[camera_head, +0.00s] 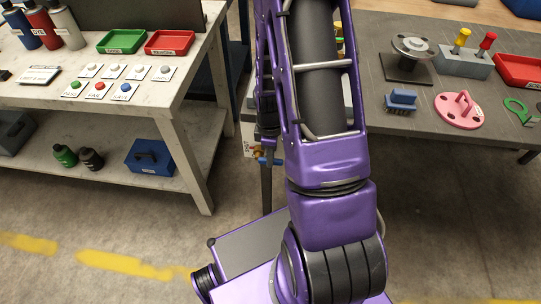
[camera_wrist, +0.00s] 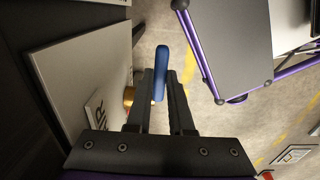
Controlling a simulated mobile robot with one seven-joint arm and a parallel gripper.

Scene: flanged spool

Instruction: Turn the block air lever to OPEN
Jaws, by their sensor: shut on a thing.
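The block air lever (camera_wrist: 161,66) is a blue handle. In the wrist view it lies between the two dark fingers of my gripper (camera_wrist: 160,82), which are shut on it. A brass fitting (camera_wrist: 128,97) shows just left of the fingers, beside a pale panel (camera_wrist: 75,70) with a label reading AIR (camera_wrist: 96,108). In the head view the blue lever (camera_head: 268,161) and brass fitting (camera_head: 257,152) show small beside my purple arm. My arm hides most of the block and my gripper there. The OPEN mark is not readable in either view.
A light workbench (camera_head: 190,82) with trays and colored buttons stands at left. A dark table (camera_head: 400,26) at right holds a spool on a stand (camera_head: 412,46), a pink disc (camera_head: 459,109) and a red tray (camera_head: 520,70).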

